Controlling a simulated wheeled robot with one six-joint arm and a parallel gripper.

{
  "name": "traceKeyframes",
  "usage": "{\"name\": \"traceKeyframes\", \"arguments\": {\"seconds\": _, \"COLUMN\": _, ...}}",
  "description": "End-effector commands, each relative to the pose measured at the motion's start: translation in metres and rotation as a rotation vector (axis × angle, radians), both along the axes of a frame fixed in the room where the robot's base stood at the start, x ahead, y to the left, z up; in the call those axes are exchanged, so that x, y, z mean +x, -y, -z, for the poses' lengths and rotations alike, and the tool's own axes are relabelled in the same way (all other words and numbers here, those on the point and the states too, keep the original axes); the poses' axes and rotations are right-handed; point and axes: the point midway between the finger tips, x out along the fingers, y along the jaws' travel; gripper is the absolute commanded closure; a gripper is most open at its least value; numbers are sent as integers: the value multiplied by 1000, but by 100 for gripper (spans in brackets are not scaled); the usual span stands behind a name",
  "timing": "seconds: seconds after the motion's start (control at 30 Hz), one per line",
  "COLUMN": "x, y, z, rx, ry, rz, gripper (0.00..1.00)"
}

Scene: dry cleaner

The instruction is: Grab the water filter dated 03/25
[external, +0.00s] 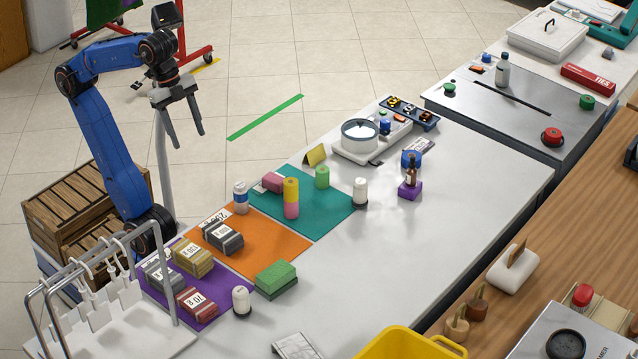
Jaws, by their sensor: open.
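My gripper (187,138) is open and empty. It hangs fingers down in the air at the left, beyond the counter's far left side and apart from the objects. No date 03/25 is legible, so I cannot tell which thing is that water filter. Small upright cylinders stand on the counter: a white one with a dark base (360,191) by the teal mat, a similar white one (241,300) by the purple mat, and a white and blue one (240,197) near the orange mat's upper corner. A yellow and pink cylinder (291,198) and a green one (322,177) stand on the teal mat.
Labelled blocks lie on the orange mat (285,243) and purple mat (208,321). A green block (276,279) lies beside them. A metal rack (110,300) stands at the near left, a round scale (360,136) behind the teal mat. The counter's middle right is clear.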

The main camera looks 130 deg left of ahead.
Motion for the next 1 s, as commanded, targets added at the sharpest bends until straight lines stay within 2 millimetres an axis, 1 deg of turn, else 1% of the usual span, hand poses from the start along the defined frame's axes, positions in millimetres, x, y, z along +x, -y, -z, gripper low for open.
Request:
{"name": "traceKeyframes", "arguments": {"seconds": 0.17, "x": 20, "y": -15, "z": -1, "rx": 62, "ry": -64, "rz": 157, "gripper": 46}}
{"name": "traceKeyframes", "arguments": {"seconds": 0.27, "x": 33, "y": -27, "z": -2, "rx": 99, "ry": -112, "rz": 283, "gripper": 46}}
{"name": "traceKeyframes", "arguments": {"seconds": 0.53, "x": 68, "y": -65, "z": -1, "rx": 160, "ry": -236, "rz": 660, "gripper": 46}}
{"name": "traceKeyframes", "arguments": {"seconds": 0.7, "x": 81, "y": -83, "z": 1, "rx": 167, "ry": -278, "rz": 827, "gripper": 46}}
{"name": "traceKeyframes", "arguments": {"seconds": 1.0, "x": 93, "y": -102, "z": 3, "rx": 162, "ry": -313, "rz": 1001, "gripper": 46}}
